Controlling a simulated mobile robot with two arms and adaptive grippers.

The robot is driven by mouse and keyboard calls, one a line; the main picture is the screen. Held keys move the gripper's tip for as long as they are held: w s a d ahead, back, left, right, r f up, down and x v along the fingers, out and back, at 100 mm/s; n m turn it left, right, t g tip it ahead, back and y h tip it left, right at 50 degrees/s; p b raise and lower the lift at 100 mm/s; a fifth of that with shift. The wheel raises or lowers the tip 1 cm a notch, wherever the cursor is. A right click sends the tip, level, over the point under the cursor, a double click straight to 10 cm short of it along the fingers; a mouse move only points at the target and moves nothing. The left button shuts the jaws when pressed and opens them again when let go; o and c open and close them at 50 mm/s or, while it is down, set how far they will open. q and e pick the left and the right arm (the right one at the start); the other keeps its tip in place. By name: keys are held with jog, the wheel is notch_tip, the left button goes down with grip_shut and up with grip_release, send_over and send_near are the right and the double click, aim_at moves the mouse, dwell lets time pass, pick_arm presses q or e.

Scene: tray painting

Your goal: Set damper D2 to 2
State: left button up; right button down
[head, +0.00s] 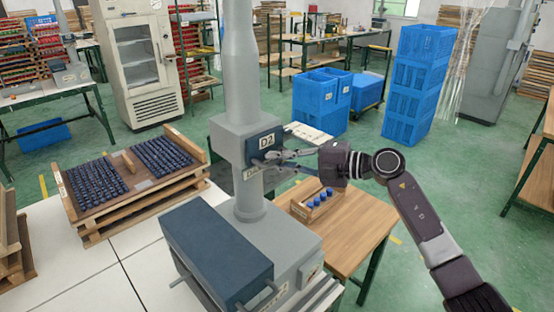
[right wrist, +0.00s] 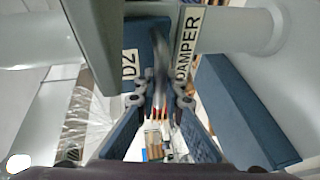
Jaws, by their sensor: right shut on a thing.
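Damper D2 is a grey housing (head: 230,140) on a vertical grey pipe, with a dark blue plate that carries a "D2" label (head: 267,141). In the right wrist view the "D2" label (right wrist: 129,66) and a "DAMPER" label (right wrist: 188,45) show close ahead. My right gripper (head: 284,158) is at the front of the plate, reaching in from the right. Its fingers (right wrist: 161,97) are shut on the damper's thin dark lever (right wrist: 160,62), seen nearly end-on in the right wrist view. The scale marks and the lever's exact setting cannot be read. My left gripper is out of view.
A dark blue box (head: 215,250) sits on the grey machine below the pipe. A wooden rack with blue pieces (head: 313,205) stands on the wooden table (head: 365,225) at right. A tray of dark pieces (head: 145,200) lies at left. Blue crates (head: 418,80) stand behind.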

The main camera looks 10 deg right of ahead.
jog(key=s+d, duration=0.2)
jog(key=s, duration=0.1)
jog(key=shift+d+p, duration=0.2)
jog(key=shift+p, duration=0.2)
jog(key=c, duration=2)
grip_release()
jog(key=v, duration=1.2)
jog(key=shift+a, duration=0.1)
